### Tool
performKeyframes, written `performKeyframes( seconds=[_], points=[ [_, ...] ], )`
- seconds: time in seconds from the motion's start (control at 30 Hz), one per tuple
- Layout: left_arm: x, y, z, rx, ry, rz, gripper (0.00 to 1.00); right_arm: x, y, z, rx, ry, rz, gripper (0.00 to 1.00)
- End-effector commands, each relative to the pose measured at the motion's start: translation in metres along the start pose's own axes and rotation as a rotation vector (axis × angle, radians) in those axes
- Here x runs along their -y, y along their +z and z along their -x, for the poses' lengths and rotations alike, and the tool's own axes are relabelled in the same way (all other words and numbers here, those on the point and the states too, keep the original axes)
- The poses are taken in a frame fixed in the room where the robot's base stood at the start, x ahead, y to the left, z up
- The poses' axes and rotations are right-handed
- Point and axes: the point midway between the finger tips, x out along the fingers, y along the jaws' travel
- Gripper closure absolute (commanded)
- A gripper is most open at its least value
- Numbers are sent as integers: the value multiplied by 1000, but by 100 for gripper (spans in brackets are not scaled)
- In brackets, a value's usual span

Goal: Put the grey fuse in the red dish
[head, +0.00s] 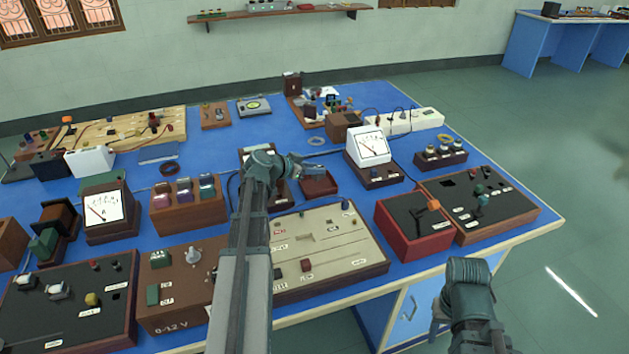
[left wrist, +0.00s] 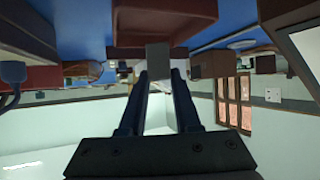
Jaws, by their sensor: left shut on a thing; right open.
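My left gripper (head: 308,165) reaches in over the middle of the blue bench. In the left wrist view, its two fingers (left wrist: 157,82) are shut on the grey fuse (left wrist: 157,54), a small blocky piece at their tips. In the head view I cannot make the fuse out clearly. The red dish (head: 319,184), small, square and dark red, is on the bench just below the left gripper in the picture. A reddish form, probably the dish, is beyond the fuse in the wrist view. My right gripper (head: 438,314) is low in front of the bench, open and partly hidden by its arm.
A white-faced meter (head: 370,148) stands right of the left gripper. A beige panel (head: 335,250) lies in front of the dish, and a wooden block with several coloured terminals (head: 188,205) is to the left. The bench (head: 225,148) is crowded, with narrow blue gaps.

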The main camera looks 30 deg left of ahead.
Motion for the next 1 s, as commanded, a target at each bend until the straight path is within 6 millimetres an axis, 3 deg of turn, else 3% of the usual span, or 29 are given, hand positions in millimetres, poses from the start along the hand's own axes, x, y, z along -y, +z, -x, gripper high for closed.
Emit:
performKeyframes(
  seconds=[0.23,0.67,0.7,0.87,1.0],
  points=[
    [0,30,-16,0,0,0,100,3,-2,-34,0,0,0,50],
    [0,32,-18,0,0,0,100,4,-2,-36,0,0,0,50],
    [0,31,-17,0,0,0,65,3,-2,-36,0,0,0,50],
    [0,31,-17,0,0,0,39,3,-2,-35,0,0,0,50],
    [0,31,-17,0,0,0,39,3,-2,-35,0,0,0,50]
  ],
)
